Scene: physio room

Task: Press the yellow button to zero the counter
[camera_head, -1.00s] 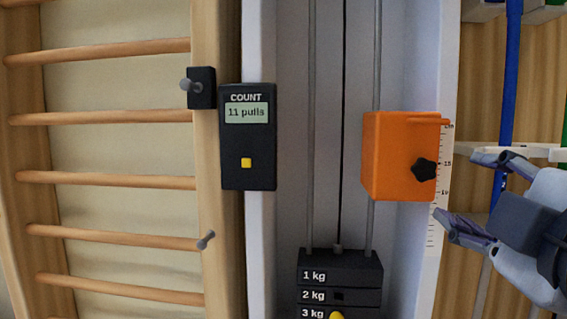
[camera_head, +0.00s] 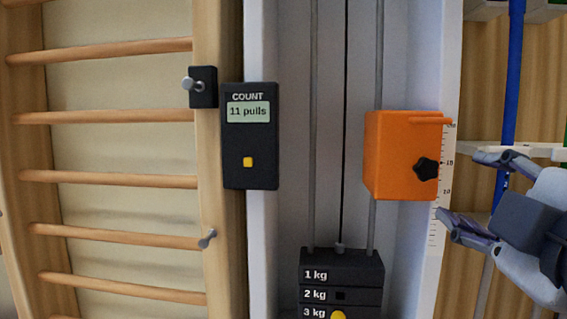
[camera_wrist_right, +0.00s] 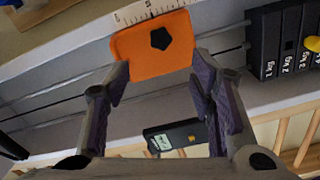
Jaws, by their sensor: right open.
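The black counter box (camera_head: 249,136) is mounted on the left edge of the white machine frame. Its display (camera_head: 248,111) reads "COUNT 11 pulls". The small square yellow button (camera_head: 248,162) is on its lower half, with nothing touching it. My right gripper (camera_head: 468,187) is open and empty at the right, beside the orange block and well to the right of the counter. In the right wrist view the counter (camera_wrist_right: 172,134) shows between the open fingers, beyond them, and its yellow button (camera_wrist_right: 192,138) is visible. My left gripper is not in view.
An orange block (camera_head: 392,150) with a black star knob (camera_head: 425,169) stands out between counter and right gripper, beside a printed scale. A weight stack (camera_head: 341,275) is below. Wooden wall bars (camera_head: 110,117) are on the left. A blue band (camera_head: 513,70) hangs at right.

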